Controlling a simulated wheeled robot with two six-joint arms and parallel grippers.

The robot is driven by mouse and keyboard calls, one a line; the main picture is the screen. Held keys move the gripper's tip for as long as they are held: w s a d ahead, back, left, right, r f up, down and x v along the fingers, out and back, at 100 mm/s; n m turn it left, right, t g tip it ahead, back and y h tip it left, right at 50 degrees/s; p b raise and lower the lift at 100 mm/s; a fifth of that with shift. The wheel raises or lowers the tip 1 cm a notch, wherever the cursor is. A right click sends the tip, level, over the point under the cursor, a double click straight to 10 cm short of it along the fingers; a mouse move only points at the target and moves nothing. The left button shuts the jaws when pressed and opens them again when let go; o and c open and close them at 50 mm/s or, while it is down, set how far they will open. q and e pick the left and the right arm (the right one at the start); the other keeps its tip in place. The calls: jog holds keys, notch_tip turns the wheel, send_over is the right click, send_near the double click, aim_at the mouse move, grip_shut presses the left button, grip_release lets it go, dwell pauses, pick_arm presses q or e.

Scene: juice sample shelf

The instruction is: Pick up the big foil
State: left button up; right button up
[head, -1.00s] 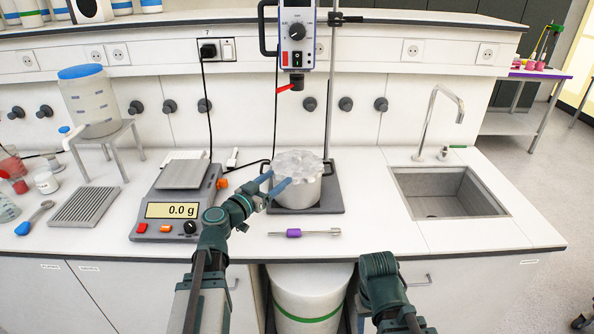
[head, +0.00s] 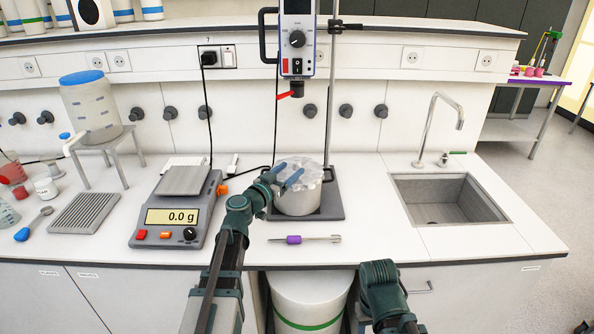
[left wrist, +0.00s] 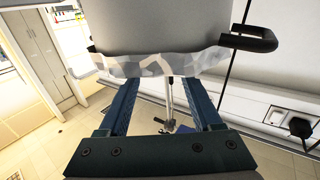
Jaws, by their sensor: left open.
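The big foil (head: 311,170) is a crumpled, silvery sheet over the top of a round light-grey pot (head: 300,201). My left gripper (head: 290,171) reaches over the foil's left part with its blue fingers apart. In the left wrist view, which is upside down, the foil (left wrist: 150,66) crosses between and past the two open fingers (left wrist: 158,88), its edge hanging along the grey pot (left wrist: 150,30). I cannot tell whether the fingers touch it. My right arm shows low in the head view, but its gripper does not.
The pot stands on a dark plate (head: 334,206) below a stirrer motor (head: 297,40) on a rod. A scale (head: 180,210) reading 0.0 g is to the left. A purple-handled tool (head: 303,239) lies in front. A sink (head: 447,200) is at the right, with clear counter before it.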

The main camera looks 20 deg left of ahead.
aim_at(295, 165)
pick_arm(q)
jog(key=x, duration=0.5)
jog(key=shift+w+a+f, duration=0.1)
jog(key=shift+w+a, duration=0.05)
jog(key=shift+w, duration=0.05)
jog(key=shift+s, duration=0.1)
grip_shut()
